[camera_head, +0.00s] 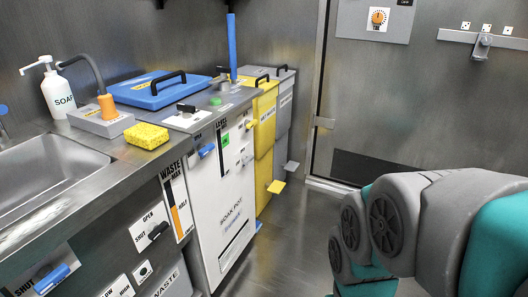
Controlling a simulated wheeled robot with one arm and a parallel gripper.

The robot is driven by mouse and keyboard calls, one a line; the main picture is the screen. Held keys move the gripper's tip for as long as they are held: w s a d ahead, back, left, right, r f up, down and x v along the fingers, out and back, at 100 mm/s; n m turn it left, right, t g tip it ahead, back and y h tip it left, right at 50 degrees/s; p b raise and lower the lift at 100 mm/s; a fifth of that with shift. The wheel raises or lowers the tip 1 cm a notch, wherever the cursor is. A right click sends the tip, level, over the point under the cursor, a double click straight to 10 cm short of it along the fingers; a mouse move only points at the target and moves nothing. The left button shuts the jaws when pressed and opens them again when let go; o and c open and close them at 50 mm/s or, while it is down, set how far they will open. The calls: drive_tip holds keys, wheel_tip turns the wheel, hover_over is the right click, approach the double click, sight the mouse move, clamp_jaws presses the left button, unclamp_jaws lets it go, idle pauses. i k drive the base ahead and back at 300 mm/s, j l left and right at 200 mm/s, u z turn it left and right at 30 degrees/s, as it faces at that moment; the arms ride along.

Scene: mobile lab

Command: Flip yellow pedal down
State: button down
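The yellow pedal (276,187) juts out low on the front of the yellow bin (264,150), near the floor. Its plate looks roughly level. The lid of the yellow bin, with a black handle, looks closed. My arm shows at the lower right in grey and teal, well to the right of the pedal with floor between them. My gripper is outside the picture, so its state is hidden.
A grey pedal (291,166) sits behind, on the grey bin (282,108). A blue pedal (258,227) sits nearer, by the white soak pot cabinet (233,205). The metal floor (300,225) before the bins is clear. A closed door (410,110) stands behind.

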sight(276, 187)
drive_tip(key=i+l, duration=0.15)
drive_tip(key=i, duration=0.4)
drive_tip(key=i+l+u, duration=0.1)
drive_tip(key=i, duration=0.45)
drive_tip(key=i+l, duration=0.2)
drive_tip(key=i, duration=0.35)
drive_tip(key=u, duration=0.05)
